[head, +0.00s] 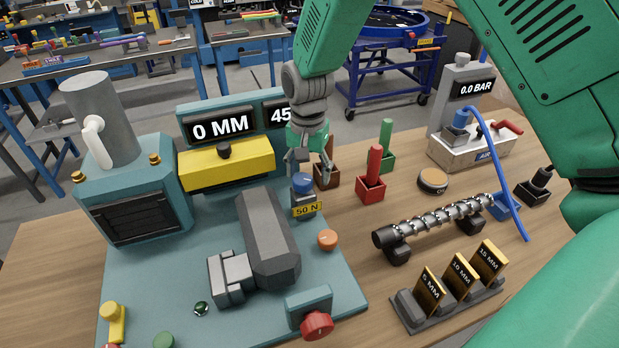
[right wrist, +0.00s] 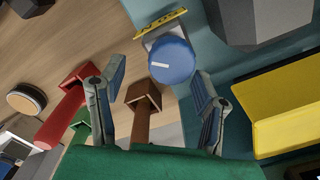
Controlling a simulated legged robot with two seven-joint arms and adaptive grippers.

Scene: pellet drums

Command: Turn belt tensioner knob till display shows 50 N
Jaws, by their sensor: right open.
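The blue tensioner knob (head: 302,184) stands on a grey block with a yellow "50 N" label (head: 307,210) on the teal machine plate. In the right wrist view the knob (right wrist: 172,62) is round with a white pointer line. My right gripper (head: 309,170) is open just above and behind the knob. In the right wrist view its two fingers (right wrist: 158,78) stand apart, with the knob just beyond their tips and nothing held. The tension display (head: 280,115) shows "45", with the rest hidden by my right arm. My left gripper is not in view.
Left of the knob are a grey motor block (head: 265,240) and a yellow bar (head: 226,165) under the "0 MM" display (head: 220,124). An orange knob (head: 327,240) lies in front. Red (head: 371,185) and green (head: 386,150) handled tools stand in holders to the right.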

